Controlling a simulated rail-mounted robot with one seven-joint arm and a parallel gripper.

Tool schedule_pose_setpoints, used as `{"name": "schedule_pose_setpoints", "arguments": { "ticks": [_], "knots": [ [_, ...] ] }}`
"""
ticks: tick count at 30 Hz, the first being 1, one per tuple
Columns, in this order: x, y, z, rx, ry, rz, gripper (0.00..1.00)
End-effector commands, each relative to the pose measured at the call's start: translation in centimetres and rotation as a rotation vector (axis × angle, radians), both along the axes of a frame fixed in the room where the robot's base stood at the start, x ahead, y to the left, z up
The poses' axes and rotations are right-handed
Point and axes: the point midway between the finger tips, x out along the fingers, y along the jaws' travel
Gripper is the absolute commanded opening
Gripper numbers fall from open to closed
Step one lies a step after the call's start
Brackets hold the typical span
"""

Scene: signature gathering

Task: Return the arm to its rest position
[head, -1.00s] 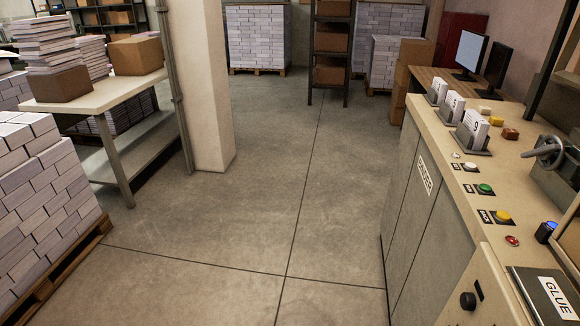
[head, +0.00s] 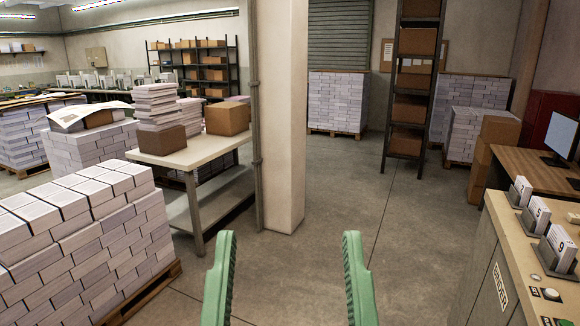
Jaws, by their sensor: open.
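My gripper (head: 288,270) shows at the bottom middle of the head view. Its two green fingers point upward and stand well apart. Nothing is between them; only the concrete floor shows through the gap. The rest of my arm is out of the frame below. The fingers appear apart from the surrounding objects.
A binder counter (head: 500,285) with numbered stacks in holders stands at the right. A pallet of paper stacks (head: 85,240) is at the left, with a work table (head: 200,152) behind it. A pillar (head: 281,120) stands mid-view. The floor (head: 345,200) between is clear.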

Motion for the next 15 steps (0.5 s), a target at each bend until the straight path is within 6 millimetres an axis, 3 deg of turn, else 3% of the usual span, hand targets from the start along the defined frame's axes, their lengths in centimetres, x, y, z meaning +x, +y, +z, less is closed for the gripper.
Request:
{"name": "schedule_pose_setpoints", "arguments": {
  "ticks": [1, 12, 15],
  "knots": [
    [0.0, 0.0, 6.1, 0.000, 0.001, 0.001, 0.68],
    [0.2, 0.3, 25.2, 0.003, 0.008, 0.011, 0.68],
    [0.2, 0.3, 29.0, 0.004, 0.010, 0.014, 0.68]
  ]
}}
